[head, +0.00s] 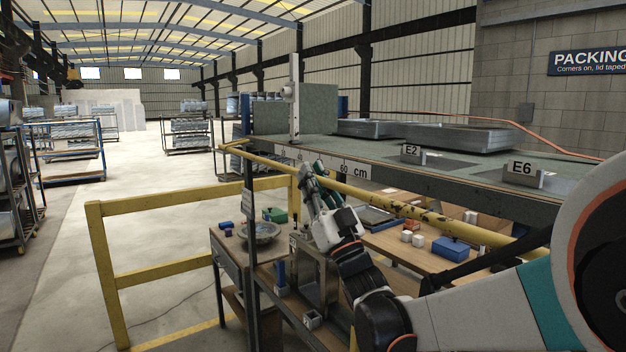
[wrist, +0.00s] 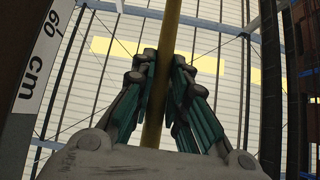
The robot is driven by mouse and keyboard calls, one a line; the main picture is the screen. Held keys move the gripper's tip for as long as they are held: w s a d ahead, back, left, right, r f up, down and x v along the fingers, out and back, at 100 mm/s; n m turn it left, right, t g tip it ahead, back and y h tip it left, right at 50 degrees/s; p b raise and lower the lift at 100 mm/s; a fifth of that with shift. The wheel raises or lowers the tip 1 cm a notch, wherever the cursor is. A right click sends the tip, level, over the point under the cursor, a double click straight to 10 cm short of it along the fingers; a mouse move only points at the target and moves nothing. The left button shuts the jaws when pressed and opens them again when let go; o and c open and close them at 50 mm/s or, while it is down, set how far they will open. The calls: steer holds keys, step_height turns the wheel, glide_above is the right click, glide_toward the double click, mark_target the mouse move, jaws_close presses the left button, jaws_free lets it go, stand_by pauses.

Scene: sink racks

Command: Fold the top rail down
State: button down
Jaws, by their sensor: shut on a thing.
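The top rail (head: 405,207) is a worn yellow bar running along the front of the packing bench, just below and in front of its edge. In the head view it stretches from the far left corner to the near right, where my arm hides part of it. My gripper (head: 308,172) reaches up to the rail from below, near the 60 cm mark. In the wrist view the rail (wrist: 170,25) passes between the two green-grey fingers of my gripper (wrist: 165,58), which are closed on it from both sides.
The bench top (head: 375,150) holds metal trays (head: 455,137) and labels E2 (head: 411,151) and E6 (head: 521,168). Below stands a lower table (head: 395,243) with a blue box (head: 451,249) and small items. A yellow guard rail (head: 190,193) stands left; open floor lies beyond.

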steer(key=shift+r+m+t+h+p, duration=0.3)
steer(key=shift+r+m+h, duration=0.15)
steer(key=shift+m, duration=0.15)
step_height(320, 180, up, 3)
steer(key=shift+f+m+t+h+p, duration=0.1)
steer(key=shift+m+t+h+p, duration=0.3)
steer(key=shift+m+h+p, duration=0.55)
steer(key=c, duration=1.6)
jaws_free()
steer(key=shift+f, duration=0.1)
steer(key=shift+o, duration=0.2)
steer(key=v, duration=1.2)
steer(key=shift+d+f, duration=0.1)
